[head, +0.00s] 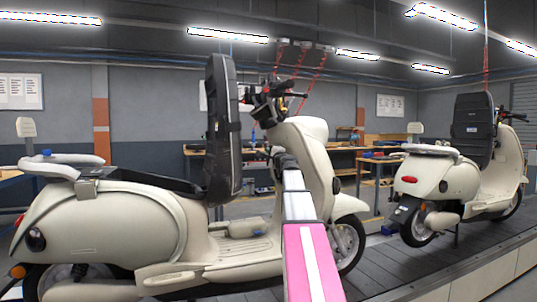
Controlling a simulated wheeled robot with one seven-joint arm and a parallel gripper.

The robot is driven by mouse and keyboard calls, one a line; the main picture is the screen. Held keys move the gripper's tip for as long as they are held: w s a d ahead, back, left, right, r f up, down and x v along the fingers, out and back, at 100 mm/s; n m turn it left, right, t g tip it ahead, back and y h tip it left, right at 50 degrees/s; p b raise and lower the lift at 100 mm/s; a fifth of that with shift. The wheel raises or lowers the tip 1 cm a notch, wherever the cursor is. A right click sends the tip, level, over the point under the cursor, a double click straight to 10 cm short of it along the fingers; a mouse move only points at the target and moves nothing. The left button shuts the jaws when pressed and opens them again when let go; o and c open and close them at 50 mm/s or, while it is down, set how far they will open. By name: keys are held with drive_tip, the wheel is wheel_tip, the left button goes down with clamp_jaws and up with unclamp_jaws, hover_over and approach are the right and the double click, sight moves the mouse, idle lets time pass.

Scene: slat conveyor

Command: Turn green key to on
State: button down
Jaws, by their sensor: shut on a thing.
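A cream scooter (110,228) stands side-on on the conveyor, with its seat (222,130) tipped upright. My arm, pink and white, reaches from the bottom to the inner side of the scooter's front panel (305,135). My gripper (275,150) is at the arm's far end, small and mostly hidden, just below the handlebar (270,100). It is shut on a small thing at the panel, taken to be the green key. The key itself is hidden, so its turn position cannot be told.
A second cream scooter (455,175) stands farther along the slat conveyor (400,265) at right, its seat also raised. Workbenches (375,160) line the back wall. The raised seat stands close to the left of my arm.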

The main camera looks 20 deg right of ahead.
drive_tip(key=shift+f+t, duration=0.1)
drive_tip(key=shift+t, duration=1.7)
drive_tip(key=shift+n+t+y, duration=0.3)
drive_tip(key=shift+t, duration=0.8)
drive_tip(key=c, duration=1.1)
unclamp_jaws()
drive_tip(key=v, duration=1)
drive_tip(key=shift+s+f, duration=0.25)
drive_tip(key=shift+f, duration=0.05)
